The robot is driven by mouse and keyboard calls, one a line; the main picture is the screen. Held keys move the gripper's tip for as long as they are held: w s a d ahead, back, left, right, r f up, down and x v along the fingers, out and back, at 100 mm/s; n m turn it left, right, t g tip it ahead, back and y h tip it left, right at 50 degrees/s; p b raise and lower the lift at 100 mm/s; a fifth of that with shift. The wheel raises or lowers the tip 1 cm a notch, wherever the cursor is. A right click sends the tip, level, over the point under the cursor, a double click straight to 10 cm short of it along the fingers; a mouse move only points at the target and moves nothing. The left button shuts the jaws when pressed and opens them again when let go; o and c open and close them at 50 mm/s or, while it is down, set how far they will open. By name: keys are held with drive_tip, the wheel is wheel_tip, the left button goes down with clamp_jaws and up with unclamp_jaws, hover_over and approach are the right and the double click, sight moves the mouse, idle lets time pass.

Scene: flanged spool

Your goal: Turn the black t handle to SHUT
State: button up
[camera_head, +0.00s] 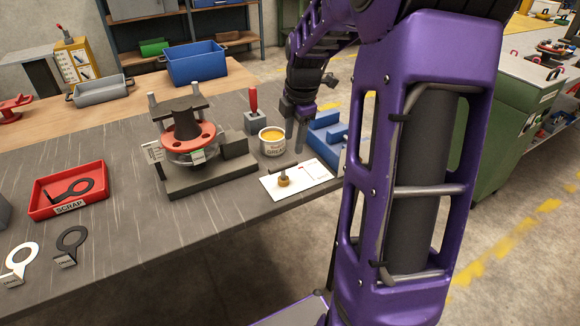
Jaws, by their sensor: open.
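The black T handle (283,168) sits on a small brass fitting (284,181) on a white card (312,176) near the front edge of the grey bench. Its bar runs roughly left to right in the picture, rising slightly to the right. The print on the card is too small to read, so I cannot tell which mark the handle points to. My gripper (295,143) points down above and slightly behind the handle, open, with nothing seen between its fingers. It appears apart from the handle.
A grease tin (272,142) stands close left of my gripper, and a blue block-shaped fixture (326,138) close right. The flanged spool (187,132) stands on a dark fixture to the left. A red scrap tray (68,190) lies farther left.

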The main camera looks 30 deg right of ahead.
sight(290, 163)
drive_tip(key=f, duration=0.3)
drive_tip(key=w+f+b, duration=0.1)
drive_tip(key=f, duration=0.3)
drive_tip(key=w+f, duration=0.1)
drive_tip(key=f, duration=0.2)
drive_tip(key=shift+f, duration=0.2)
clamp_jaws()
